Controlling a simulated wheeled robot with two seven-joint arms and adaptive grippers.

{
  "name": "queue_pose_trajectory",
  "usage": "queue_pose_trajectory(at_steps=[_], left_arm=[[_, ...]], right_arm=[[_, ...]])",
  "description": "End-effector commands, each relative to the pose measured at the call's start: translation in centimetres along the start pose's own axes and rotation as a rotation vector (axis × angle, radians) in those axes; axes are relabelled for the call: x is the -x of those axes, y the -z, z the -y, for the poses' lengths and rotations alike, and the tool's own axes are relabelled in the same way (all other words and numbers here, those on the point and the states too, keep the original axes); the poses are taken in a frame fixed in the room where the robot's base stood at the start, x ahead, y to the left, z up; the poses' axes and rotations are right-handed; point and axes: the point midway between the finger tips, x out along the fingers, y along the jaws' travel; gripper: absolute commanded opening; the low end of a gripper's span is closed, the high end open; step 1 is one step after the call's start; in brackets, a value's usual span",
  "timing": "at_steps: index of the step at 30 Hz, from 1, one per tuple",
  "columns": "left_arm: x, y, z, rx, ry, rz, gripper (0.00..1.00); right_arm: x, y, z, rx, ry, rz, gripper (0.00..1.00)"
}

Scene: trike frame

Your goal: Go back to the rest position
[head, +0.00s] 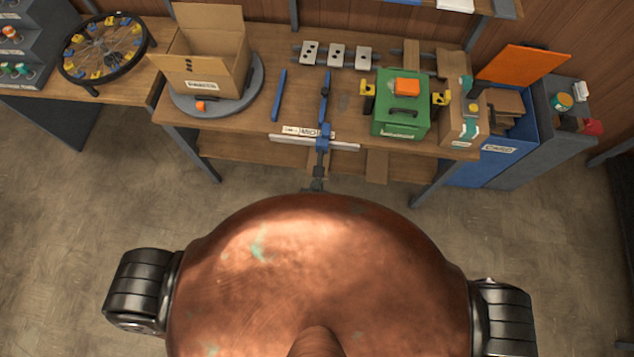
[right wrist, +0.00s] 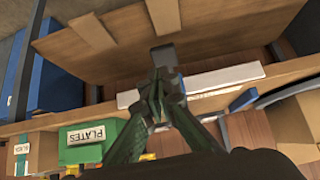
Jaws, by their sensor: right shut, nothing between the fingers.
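My right gripper (right wrist: 165,88) shows close up in the right wrist view, its dark green-tinted fingers drawn together with nothing held. It is in front of the workbench's front edge, near a white label strip. In the head view a blue clamp (head: 323,143) hangs on the bench's front edge, with a dark piece just below it. I cannot tell how much of that dark piece is gripper. A small grey block (right wrist: 164,54) shows just past the fingertips; whether it touches them is unclear. My left gripper is not in view.
The workbench (head: 235,125) holds an open cardboard box (head: 205,60) on a grey turntable, blue bars, grey blocks and a green box (head: 402,100). A spoked wheel (head: 103,48) lies at left. A blue bin (head: 505,150) stands at right. Floor before the bench is clear.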

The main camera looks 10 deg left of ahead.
Motion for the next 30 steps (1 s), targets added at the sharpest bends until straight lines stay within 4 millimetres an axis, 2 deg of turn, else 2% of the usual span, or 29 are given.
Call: queue_pose_trajectory(at_steps=[1, 5, 15, 19, 23, 26, 30], left_arm=[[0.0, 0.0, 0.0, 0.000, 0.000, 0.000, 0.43], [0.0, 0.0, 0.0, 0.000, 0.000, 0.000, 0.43], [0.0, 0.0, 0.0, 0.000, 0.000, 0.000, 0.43], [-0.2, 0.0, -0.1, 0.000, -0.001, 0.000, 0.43], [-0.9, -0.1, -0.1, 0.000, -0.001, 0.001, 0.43], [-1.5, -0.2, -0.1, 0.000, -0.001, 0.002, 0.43], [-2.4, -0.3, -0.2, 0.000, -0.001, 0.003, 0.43]], right_arm=[[0.8, -0.5, 1.2, -0.009, 0.020, 0.011, 0.00], [0.2, -0.6, 1.3, -0.006, 0.019, 0.011, 0.00], [-3.5, -0.5, 1.0, -0.003, 0.014, 0.010, 0.00], [-5.2, -2.0, 0.1, 0.014, 0.009, 0.036, 0.00], [-8.6, -6.4, -2.6, 0.070, 0.003, 0.116, 0.00], [-11.8, -11.5, -5.8, 0.123, 0.009, 0.202, 0.00], [-15.3, -19.6, -11.0, 0.180, 0.027, 0.324, 0.00]])
